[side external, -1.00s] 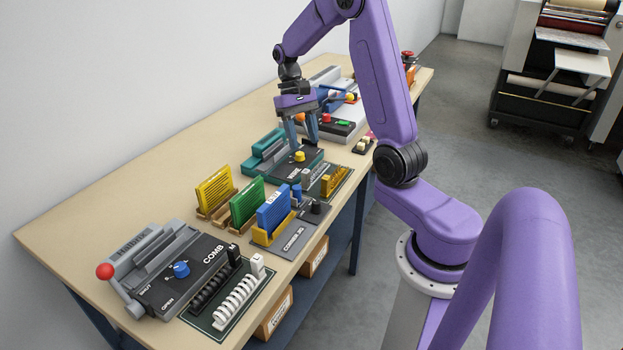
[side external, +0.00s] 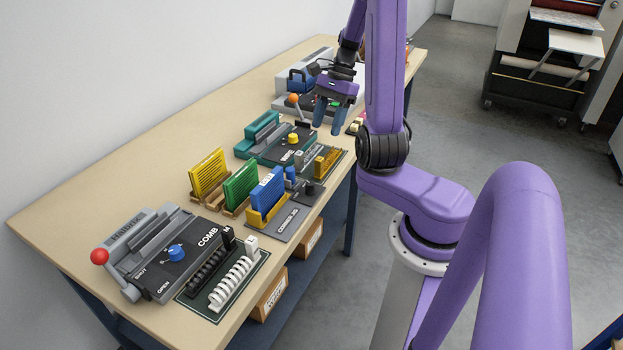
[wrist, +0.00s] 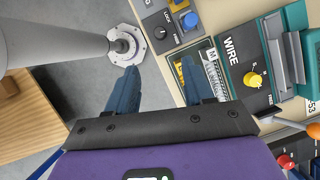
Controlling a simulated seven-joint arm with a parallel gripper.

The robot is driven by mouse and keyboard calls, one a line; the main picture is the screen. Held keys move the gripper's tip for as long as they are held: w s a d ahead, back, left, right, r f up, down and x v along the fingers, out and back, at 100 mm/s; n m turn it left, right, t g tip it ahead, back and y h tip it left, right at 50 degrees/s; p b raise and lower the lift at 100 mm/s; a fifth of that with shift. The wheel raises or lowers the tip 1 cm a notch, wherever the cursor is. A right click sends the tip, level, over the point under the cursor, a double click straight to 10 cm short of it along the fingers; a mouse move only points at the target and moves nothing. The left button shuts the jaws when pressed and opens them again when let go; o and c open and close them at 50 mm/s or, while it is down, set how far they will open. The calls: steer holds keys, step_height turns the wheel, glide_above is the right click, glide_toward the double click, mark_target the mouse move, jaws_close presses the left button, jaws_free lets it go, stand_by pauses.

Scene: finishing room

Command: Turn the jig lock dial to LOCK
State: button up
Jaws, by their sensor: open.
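The corner jig (side external: 285,222) is a grey plate near the table's front edge, with a blue block standing in its yellow corner. A small dark dial (side external: 311,187) and a blue knob (side external: 290,174) are at its right end. In the wrist view the dark dial (wrist: 163,18) and the blue knob (wrist: 188,20) show at the top; the dial's setting is too small to read. My gripper (side external: 328,121) is open and empty, raised beyond the jig near the table's front edge.
The teal WIRE machine (side external: 275,143) with a yellow knob stands beyond the jig. Green (side external: 240,187) and yellow (side external: 208,174) blocks stand in holders to its left. The COMB machine (side external: 165,250), with a blue dial and red-ball lever, is nearest the camera. The back-left tabletop is clear.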

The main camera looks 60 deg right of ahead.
mark_target(311, 183)
steer(key=x, duration=1.6)
jaws_close()
